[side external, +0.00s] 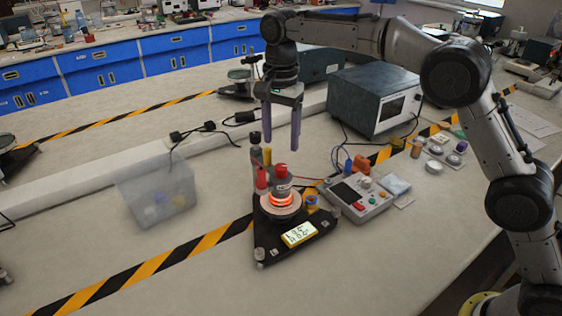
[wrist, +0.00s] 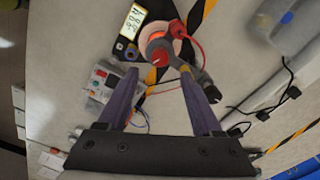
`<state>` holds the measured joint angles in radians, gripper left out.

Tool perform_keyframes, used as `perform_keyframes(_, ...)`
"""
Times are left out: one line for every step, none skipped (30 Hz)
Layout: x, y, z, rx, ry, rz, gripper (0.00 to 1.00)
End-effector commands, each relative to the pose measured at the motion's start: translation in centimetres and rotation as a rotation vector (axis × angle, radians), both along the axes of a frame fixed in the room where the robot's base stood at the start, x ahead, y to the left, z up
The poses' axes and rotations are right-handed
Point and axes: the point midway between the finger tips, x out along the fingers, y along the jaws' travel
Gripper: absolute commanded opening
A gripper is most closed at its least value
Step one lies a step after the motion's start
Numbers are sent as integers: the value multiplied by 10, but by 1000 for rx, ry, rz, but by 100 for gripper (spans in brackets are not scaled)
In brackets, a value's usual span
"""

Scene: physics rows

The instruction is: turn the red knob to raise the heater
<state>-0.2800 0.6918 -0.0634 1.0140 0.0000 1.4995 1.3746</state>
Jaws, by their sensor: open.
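A black triangular stand (side external: 268,240) with a yellow-framed display (side external: 299,233) carries a round heater plate (side external: 281,209) with a glowing orange ring. A grey cylindrical part with a red top (side external: 281,171) stands over the ring, and a second red piece (side external: 262,180) is just left of it. In the wrist view, a red knob-like piece (wrist: 161,57) sits on a grey part beside the glow, with another red piece (wrist: 178,29) above it. I cannot tell for sure which is the task's knob. My gripper (side external: 281,143) is open and empty, pointing down above the stand; its two purple fingers also show in the wrist view (wrist: 158,71).
A control box (side external: 356,200) with buttons and wires is close on the right of the stand. Dark bottles stand just behind it. A translucent bin (side external: 158,193) is at left, and a large grey instrument (side external: 372,98) is behind right. The front bench is clear.

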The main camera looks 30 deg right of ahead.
Motion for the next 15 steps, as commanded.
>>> perform_keyframes(-1, 0, -11, -1, 5, 0, 67)
perform_keyframes(-1, 0, -17, -1, 5, 0, 67)
perform_keyframes(-1, 0, -24, -1, 4, 0, 67)
perform_keyframes(-1, 0, -30, -1, 4, 0, 67)
perform_keyframes(-1, 0, -35, -1, 4, 0, 67)
perform_keyframes(-1, 0, -42, 0, 3, 0, 67)
perform_keyframes(-1, 0, -46, 0, 3, 0, 67)
perform_keyframes(-1, 0, -50, -1, 2, 0, 67)
perform_keyframes(-1, 0, -56, 0, 3, 0, 67)
perform_keyframes(0, 0, -59, -1, 2, 0, 67)
perform_keyframes(0, 0, -62, 0, 1, 0, 67)
perform_keyframes(0, 0, -65, -1, 2, 0, 67)
perform_keyframes(0, 0, -68, -1, 2, 0, 67)
perform_keyframes(0, 0, -69, 0, 1, 0, 67)
perform_keyframes(0, 0, -71, 0, 1, 0, 67)
